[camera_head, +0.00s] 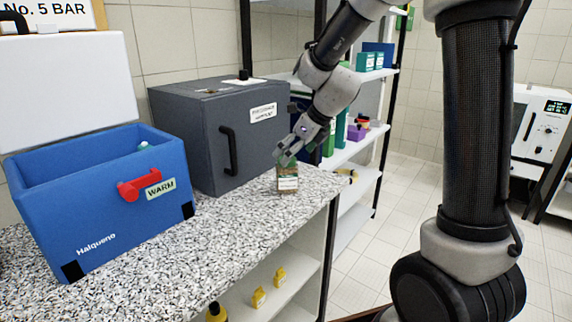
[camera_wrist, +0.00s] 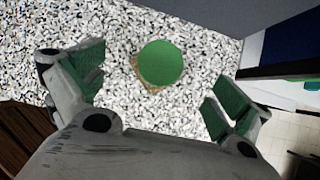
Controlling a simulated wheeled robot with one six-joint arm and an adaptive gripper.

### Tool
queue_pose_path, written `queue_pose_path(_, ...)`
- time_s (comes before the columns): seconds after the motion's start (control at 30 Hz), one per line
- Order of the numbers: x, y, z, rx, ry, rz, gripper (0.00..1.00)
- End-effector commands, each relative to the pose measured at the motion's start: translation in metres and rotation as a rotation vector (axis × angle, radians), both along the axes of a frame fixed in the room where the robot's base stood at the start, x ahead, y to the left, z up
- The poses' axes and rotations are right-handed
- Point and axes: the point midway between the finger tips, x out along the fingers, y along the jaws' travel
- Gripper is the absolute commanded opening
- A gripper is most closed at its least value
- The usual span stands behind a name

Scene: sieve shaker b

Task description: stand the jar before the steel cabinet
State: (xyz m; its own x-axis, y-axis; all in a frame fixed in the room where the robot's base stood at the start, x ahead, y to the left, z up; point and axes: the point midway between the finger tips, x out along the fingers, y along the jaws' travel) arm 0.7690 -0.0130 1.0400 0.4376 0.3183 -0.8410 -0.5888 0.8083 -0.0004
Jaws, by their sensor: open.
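The jar (camera_head: 288,184) stands upright on the speckled counter near its right end, just off the right end of the dark grey cabinet's (camera_head: 250,148) handle side. It has a pale label and a brownish body. In the wrist view its round green lid (camera_wrist: 161,63) faces me. My gripper (camera_head: 287,158) is over the jar's top, fingers pointing down. In the wrist view my open gripper (camera_wrist: 158,92) has its green pads apart on either side of the lid, with clear gaps, touching neither side. The cabinet door is shut, with a black handle and a white label.
A blue cooler box (camera_head: 105,205) labelled WARM stands open at left. The counter (camera_head: 190,245) before the cabinet is clear. Its right edge is close to the jar. Shelves (camera_head: 362,150) with boxes stand behind; yellow bottles (camera_head: 259,297) sit below the counter.

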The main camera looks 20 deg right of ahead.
Motion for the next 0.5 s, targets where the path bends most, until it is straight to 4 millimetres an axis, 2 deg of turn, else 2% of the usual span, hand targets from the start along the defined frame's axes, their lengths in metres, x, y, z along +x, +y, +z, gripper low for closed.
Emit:
queue_pose_path(0.1, -0.009, -0.007, 0.018, 0.001, -0.003, 0.0, 1.0)
queue_pose_path(0.2, -0.013, -0.01, 0.026, 0.001, 0.0, -0.001, 1.0)
queue_pose_path(0.4, -0.017, -0.012, 0.031, -0.005, -0.002, 0.006, 1.0)
queue_pose_path(0.5, -0.029, -0.017, 0.039, -0.055, -0.033, 0.093, 1.0)
